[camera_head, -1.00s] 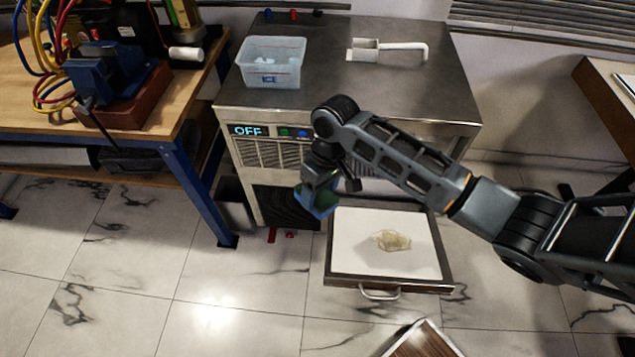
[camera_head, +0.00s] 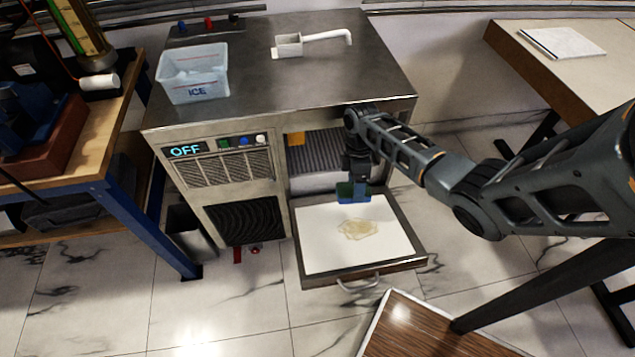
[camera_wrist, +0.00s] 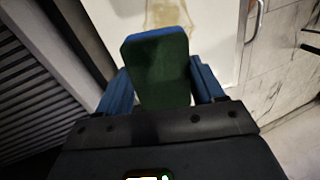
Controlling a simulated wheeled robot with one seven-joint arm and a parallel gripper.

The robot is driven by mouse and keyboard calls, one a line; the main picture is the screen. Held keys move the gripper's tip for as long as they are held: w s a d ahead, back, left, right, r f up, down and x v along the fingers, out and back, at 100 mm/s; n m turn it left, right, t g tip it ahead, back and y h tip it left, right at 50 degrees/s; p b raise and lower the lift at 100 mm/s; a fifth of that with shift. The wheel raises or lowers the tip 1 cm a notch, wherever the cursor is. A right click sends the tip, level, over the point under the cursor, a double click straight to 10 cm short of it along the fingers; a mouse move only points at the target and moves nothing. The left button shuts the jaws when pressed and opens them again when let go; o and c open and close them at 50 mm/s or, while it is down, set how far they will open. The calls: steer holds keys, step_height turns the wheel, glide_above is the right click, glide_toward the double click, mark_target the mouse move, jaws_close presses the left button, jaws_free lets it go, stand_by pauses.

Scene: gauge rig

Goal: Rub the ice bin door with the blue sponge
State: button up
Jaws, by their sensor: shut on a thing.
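The ice bin door (camera_head: 315,240) is folded down open at the front of the steel ice machine, its white inner face up. A yellowish stain (camera_head: 358,229) lies near the middle of that face; part of it also shows at the top of the wrist view (camera_wrist: 172,14). My gripper (camera_head: 352,188) is shut on the blue sponge (camera_head: 345,196), which has a green side. The sponge (camera_wrist: 160,70) sits between the two blue fingers in the wrist view. It hangs over the back part of the door, behind the stain. I cannot tell whether it touches the door.
The ice machine top (camera_head: 260,85) holds a clear ice tub (camera_head: 193,75) and a white scoop (camera_head: 310,42). A blue-legged workbench (camera_head: 130,215) stands left. A wooden board (camera_head: 430,335) lies in front of the door; a table (camera_head: 550,75) stands right.

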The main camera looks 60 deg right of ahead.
mark_target(342, 231)
steer(key=shift+n, duration=0.8)
steer(key=s+f+b, duration=0.1)
steer(key=s+f, duration=0.1)
steer(key=f, duration=0.1)
steer(key=s+d+f+b, duration=0.1)
steer(key=s+f+b, duration=0.1)
steer(key=s+f, duration=0.1)
steer(key=s+f+b, duration=0.2)
steer(key=s+f, duration=0.1)
steer(key=shift+d, duration=0.3)
steer(key=shift+f, duration=0.1)
steer(key=shift+b+x, duration=0.9)
steer(key=shift+x, duration=1.3)
steer(key=shift+a, duration=0.15)
steer(key=shift+w+a+f+p, duration=0.15)
steer(key=shift+w+a, duration=1.75)
steer(key=shift+w, duration=0.2)
steer(key=shift+w+a+f+p, duration=0.15)
steer(key=shift+w+a, duration=1.75)
steer(key=shift+w, duration=0.25)
